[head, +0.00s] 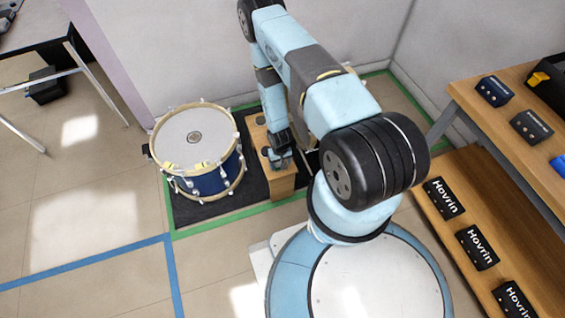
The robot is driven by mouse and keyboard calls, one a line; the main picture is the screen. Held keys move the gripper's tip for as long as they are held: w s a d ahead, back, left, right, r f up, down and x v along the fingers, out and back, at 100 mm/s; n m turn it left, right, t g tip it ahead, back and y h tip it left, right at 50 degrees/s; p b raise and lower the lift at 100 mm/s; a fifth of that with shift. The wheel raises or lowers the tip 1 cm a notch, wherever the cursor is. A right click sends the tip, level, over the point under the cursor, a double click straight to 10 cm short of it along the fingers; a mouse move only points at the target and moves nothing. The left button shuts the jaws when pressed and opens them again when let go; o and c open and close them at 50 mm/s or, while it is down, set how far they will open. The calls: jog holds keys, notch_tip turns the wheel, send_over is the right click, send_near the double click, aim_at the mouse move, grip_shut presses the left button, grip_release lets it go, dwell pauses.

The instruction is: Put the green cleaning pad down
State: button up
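I cannot make out a green cleaning pad in the head view; it may be hidden by my gripper or arm. My gripper (281,160) points down at the top of a narrow wooden box (283,187), right of the blue drum. It is small and dark here, so I cannot tell whether its fingers are open or shut, or whether they hold anything. I also cannot tell whether it touches the box top.
A blue drum (212,182) with a white head (194,134) stands on a dark mat (207,209) edged with green tape (235,215). Wooden shelves (440,237) with black boxes (443,198) stand at right. A pale-legged table (88,72) is at upper left. Floor at lower left is clear.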

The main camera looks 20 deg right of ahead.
jog(key=shift+o, duration=0.5)
jog(key=shift+r, duration=0.25)
notch_tip(320, 180, up, 12)
jog(key=shift+f, duration=0.2)
